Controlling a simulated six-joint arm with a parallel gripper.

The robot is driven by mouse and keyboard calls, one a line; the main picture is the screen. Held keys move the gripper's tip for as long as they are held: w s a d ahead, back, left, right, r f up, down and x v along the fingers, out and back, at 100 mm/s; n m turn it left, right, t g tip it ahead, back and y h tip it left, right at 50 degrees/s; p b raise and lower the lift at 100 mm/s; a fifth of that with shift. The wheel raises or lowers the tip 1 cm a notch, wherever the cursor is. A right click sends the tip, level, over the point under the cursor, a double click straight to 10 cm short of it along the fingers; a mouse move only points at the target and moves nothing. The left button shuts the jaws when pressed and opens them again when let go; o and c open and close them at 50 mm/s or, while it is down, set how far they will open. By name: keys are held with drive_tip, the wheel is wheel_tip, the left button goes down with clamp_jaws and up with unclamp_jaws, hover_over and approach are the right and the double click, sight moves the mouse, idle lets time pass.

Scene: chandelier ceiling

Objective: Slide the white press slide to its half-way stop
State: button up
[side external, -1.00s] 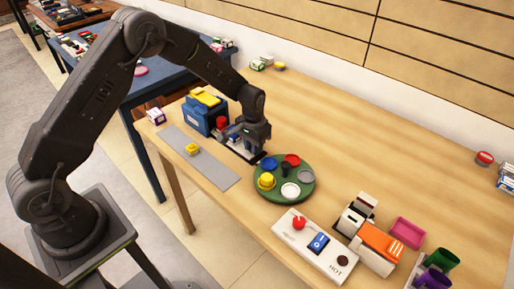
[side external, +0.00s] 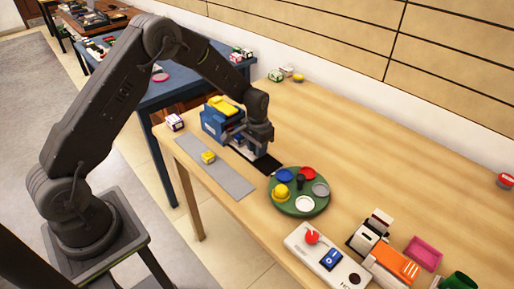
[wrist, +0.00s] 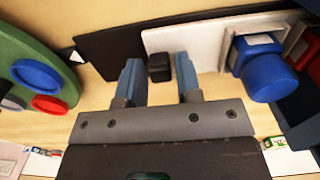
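The white press slide (wrist: 205,45) is a flat white plate in the wrist view, with a small black knob (wrist: 160,67) at its left end. A black track plate (wrist: 110,50) lies bare to the left of it. My gripper (wrist: 158,80) is open, with one blue fingertip on each side of the knob and a visible gap on both sides. In the side view my gripper (side external: 258,142) is low beside the blue press (side external: 212,122) and hides most of the slide; the black track (side external: 268,165) shows past it.
A blue cylinder (wrist: 268,77) and a red knob (wrist: 276,42) stand right of the fingers. A green round tray (side external: 300,210) with coloured discs is close by. A grey strip (side external: 228,178) carries a yellow block (side external: 208,157). A white switch panel (side external: 325,262) stands nearer the front.

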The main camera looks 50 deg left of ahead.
wheel_tip(320, 180, up, 14)
drive_tip(key=shift+f, duration=0.15)
idle(0.5)
wheel_tip(320, 180, up, 5)
idle(0.5)
clamp_jaws()
idle(1.3)
